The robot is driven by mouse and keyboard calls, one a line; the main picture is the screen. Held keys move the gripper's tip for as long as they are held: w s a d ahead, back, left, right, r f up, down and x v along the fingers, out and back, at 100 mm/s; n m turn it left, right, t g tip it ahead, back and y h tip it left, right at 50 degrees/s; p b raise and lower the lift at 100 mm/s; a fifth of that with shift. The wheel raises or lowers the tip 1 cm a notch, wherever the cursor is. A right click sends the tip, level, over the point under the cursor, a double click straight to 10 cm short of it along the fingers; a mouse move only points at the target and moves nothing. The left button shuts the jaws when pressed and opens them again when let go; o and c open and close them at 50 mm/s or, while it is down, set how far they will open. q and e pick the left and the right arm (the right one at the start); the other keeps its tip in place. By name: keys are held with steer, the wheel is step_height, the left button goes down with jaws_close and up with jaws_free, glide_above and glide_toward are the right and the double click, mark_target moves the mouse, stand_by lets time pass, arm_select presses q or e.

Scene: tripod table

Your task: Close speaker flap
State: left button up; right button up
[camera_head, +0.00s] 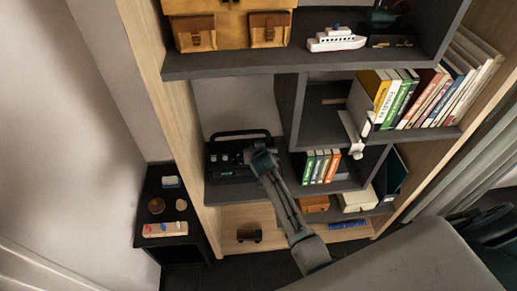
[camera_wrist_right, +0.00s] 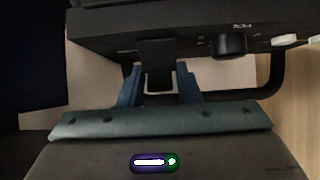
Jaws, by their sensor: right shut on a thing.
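The black speaker (camera_head: 228,160) with a carrying handle stands on a middle-left shelf in the head view. In the right wrist view the speaker body (camera_wrist_right: 120,36) fills the top, with a round knob and its handle at the right. My right gripper (camera_wrist_right: 159,78) has its two blue-grey fingers on either side of a dark tab, which looks like the speaker flap (camera_wrist_right: 157,77), joined to the body. It is shut on this tab. In the head view my right gripper (camera_head: 262,158) covers the speaker's right part. How far the flap stands open cannot be told. My left gripper is out of view.
Books (camera_head: 320,166) stand in the compartment right of the speaker, beside an upright divider (camera_head: 288,112). A shelf board (camera_head: 235,68) lies above. A small black side table (camera_head: 163,187) with several objects stands at the left.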

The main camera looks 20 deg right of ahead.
steer(key=o, duration=0.8)
steer(key=shift+f, duration=0.1)
steer(key=shift+b+v, duration=1.3)
steer(key=shift+v, duration=4.1)
